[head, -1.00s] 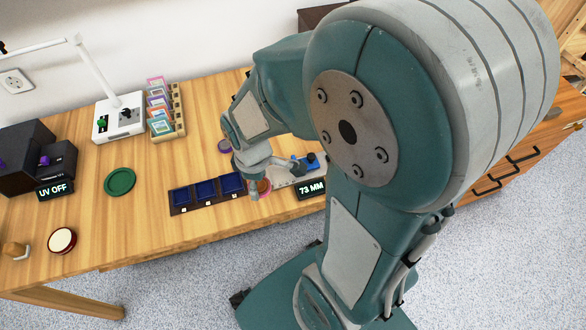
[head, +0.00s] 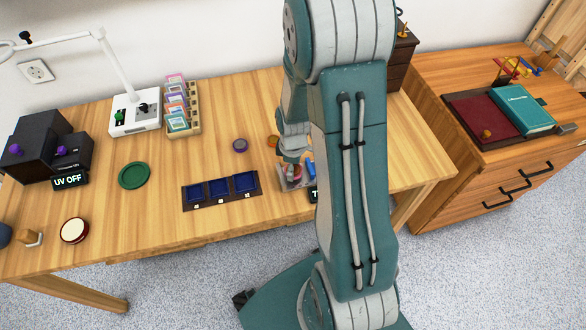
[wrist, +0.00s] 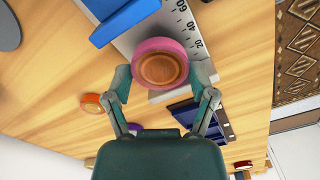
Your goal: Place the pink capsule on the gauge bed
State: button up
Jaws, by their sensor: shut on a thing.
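The pink capsule (wrist: 160,64), a pink ring with a wooden-brown round middle, is between the fingers of my gripper (wrist: 162,82) in the wrist view. My gripper is shut on it. The grey gauge bed (wrist: 182,22), with scale numbers and a blue sliding block (wrist: 122,20), lies behind the capsule. Whether the capsule touches the bed cannot be told. In the head view, my gripper (head: 292,158) is at the left end of the gauge bed (head: 286,186). My arm hides much of the gauge and its display (head: 314,195).
A dark tray with blue compartments (head: 221,190) lies left of the gauge. A purple capsule (head: 240,145) and an orange one (head: 273,141) lie behind. A green disc (head: 134,175), card rack (head: 183,110) and UV box (head: 45,148) stand farther left.

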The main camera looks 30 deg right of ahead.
jog(key=shift+d+f, duration=0.1)
jog(key=shift+f, duration=0.5)
jog(key=shift+d+f, duration=0.1)
jog(key=shift+d, duration=0.2)
jog(key=o, duration=1)
jog(key=shift+a, duration=0.15)
jog(key=shift+o, duration=0.2)
jog(key=shift+a, duration=0.1)
